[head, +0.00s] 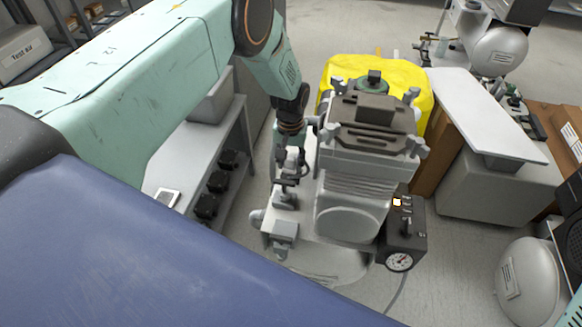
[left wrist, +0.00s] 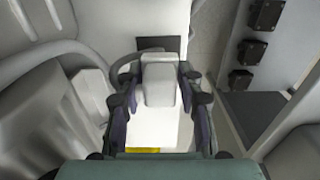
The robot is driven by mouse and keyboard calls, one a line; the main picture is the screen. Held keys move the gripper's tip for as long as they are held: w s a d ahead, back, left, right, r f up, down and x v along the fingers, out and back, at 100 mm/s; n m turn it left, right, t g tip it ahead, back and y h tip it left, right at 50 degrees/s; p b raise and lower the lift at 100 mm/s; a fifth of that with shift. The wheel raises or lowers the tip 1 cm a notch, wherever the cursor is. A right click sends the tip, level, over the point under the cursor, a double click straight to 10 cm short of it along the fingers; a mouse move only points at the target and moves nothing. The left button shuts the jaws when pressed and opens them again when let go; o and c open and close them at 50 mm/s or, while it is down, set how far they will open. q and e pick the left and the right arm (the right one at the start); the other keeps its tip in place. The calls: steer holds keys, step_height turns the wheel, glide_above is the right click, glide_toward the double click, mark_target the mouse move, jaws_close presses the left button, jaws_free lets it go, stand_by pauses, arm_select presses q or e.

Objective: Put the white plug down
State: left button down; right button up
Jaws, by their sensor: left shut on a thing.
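The white plug (left wrist: 160,80) sits between the two dark fingers of my left gripper (left wrist: 160,105) in the left wrist view. The fingers are closed on its sides. A dark cable or hose curves beside its far end, where a dark patch shows. In the head view, my left gripper (head: 289,172) points down at the left side of the grey compressor (head: 365,165). The plug is hard to make out there among the fittings. My right gripper is not in view.
A grey bench (head: 180,165) with black sockets (head: 217,182) on its side stands left of the compressor. A gauge box (head: 402,240) is at its right front. A yellow cover (head: 345,68) lies behind. A white board (head: 485,110) rests at the right.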

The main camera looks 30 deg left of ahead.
arm_select(q)
steer(key=shift+f, duration=0.85)
steer(key=shift+w, duration=0.1)
steer(key=shift+f+b, duration=0.55)
steer(key=shift+b, duration=0.1)
steer(key=c, duration=0.9)
jaws_free()
steer(key=shift+o, duration=0.2)
